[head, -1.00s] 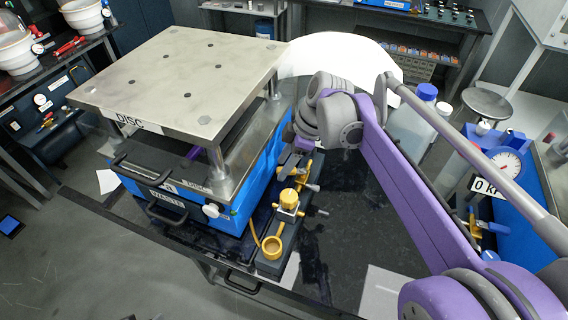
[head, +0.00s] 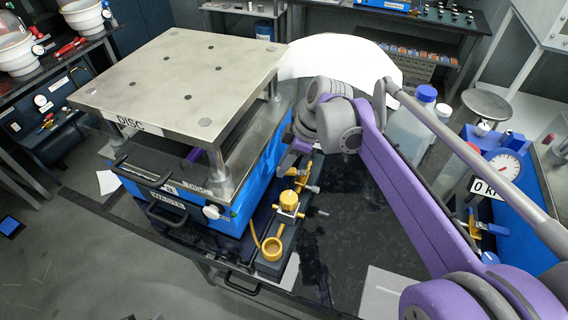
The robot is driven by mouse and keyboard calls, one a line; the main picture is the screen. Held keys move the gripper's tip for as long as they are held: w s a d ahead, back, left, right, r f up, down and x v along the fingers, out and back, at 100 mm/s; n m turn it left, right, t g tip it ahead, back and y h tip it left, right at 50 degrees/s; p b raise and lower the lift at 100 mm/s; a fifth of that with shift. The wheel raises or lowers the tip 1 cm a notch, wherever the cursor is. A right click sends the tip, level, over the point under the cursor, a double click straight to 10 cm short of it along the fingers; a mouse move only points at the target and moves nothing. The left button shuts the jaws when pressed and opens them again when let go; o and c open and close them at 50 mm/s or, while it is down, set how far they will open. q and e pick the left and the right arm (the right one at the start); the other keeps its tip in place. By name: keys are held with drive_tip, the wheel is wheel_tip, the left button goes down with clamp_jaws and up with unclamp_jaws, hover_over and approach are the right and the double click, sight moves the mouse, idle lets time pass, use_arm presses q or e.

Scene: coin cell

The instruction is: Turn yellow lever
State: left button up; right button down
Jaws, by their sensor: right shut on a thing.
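A row of yellow brass fittings sits on the dark block (head: 275,264) beside the blue press. A yellow fitting with a lever (head: 304,173) is at the far end, just below my right gripper. Nearer, a yellow-capped valve (head: 289,201) has a grey stem sticking out to the right. My right gripper (head: 294,168) points down and is shut at the far fitting, seemingly on its yellow lever; my wrist hides much of the contact. My left gripper is not in view.
The blue press (head: 240,190) with a metal top plate (head: 185,75) stands close on the left. A yellow cup (head: 271,248) is at the block's near end. Bottles (head: 410,127) and a dial gauge (head: 504,166) stand right.

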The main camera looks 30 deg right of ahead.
drive_tip(key=m, duration=0.1)
drive_tip(key=w+d+m+h, duration=0.1)
drive_tip(key=m, duration=0.1)
drive_tip(key=shift+t+p, duration=0.3)
drive_tip(key=shift+t, duration=0.1)
drive_tip(key=c, duration=0.7)
unclamp_jaws()
drive_tip(key=v, duration=1)
drive_tip(key=shift+s+d+r+p, duration=0.1)
drive_tip(key=shift+s+r+p, duration=0.05)
drive_tip(key=shift+r+p, duration=0.25)
drive_tip(key=shift+f, duration=0.15)
